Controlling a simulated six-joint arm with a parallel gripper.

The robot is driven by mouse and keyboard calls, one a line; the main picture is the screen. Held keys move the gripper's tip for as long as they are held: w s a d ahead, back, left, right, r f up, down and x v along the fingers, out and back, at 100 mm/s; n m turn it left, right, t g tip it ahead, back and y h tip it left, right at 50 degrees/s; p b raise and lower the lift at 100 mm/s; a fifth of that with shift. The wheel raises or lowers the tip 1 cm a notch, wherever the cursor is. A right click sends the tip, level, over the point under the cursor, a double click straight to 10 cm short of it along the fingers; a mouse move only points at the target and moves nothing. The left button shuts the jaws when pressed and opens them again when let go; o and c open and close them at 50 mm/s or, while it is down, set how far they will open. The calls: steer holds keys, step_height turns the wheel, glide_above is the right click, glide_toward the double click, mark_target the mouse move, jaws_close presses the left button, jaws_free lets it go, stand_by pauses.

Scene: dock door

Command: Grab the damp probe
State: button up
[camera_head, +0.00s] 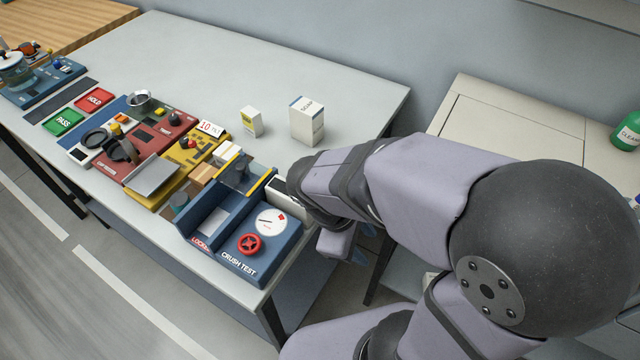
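I cannot pick out the damp probe for certain among the small instruments on the table. My gripper (352,252) is only partly in view, below my wrist, past the table's right edge and to the right of the blue crush test unit (255,262). My own arm covers much of it. Whether its fingers are open or shut, and whether they hold anything, does not show.
The long grey table (300,75) carries a red unit (165,140), a yellow unit (190,150), a green PASS pad (63,122) and a red HOLD pad (94,98). A soap box (307,122) and a small carton (251,122) stand behind. The table's back is clear. A beige cabinet (500,120) stands right.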

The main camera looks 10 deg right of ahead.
steer(key=w+a+r+n+t+h+b, duration=0.1)
steer(key=w+a+r+n+t+b, duration=0.1)
steer(key=w+n+t, duration=0.1)
steer(key=w+a+r+n+t+h+b, duration=0.1)
steer(key=w+a+r+n+t+b, duration=0.1)
steer(key=n, duration=0.6)
steer(key=w+a+r+n+t+h+b, duration=0.1)
steer(key=w+a+r+n+t+b, duration=0.1)
steer(key=w+n+t, duration=0.3)
steer(key=shift+w+a+r+n+t+h+b, duration=0.15)
steer(key=shift+w+a+n+h+b, duration=0.15)
steer(key=shift+w, duration=0.2)
steer(key=shift+w+a+r+n+t+h+b, duration=0.1)
steer(key=shift+w+a+t+b, duration=0.1)
steer(key=shift+w+a, duration=0.25)
steer(key=shift+w+a+f+n, duration=0.1)
steer(key=shift+w+a+n, duration=0.15)
steer(key=shift+a+n, duration=0.2)
steer(key=shift+y, duration=0.3)
steer(key=shift+x, duration=3.7)
jaws_close()
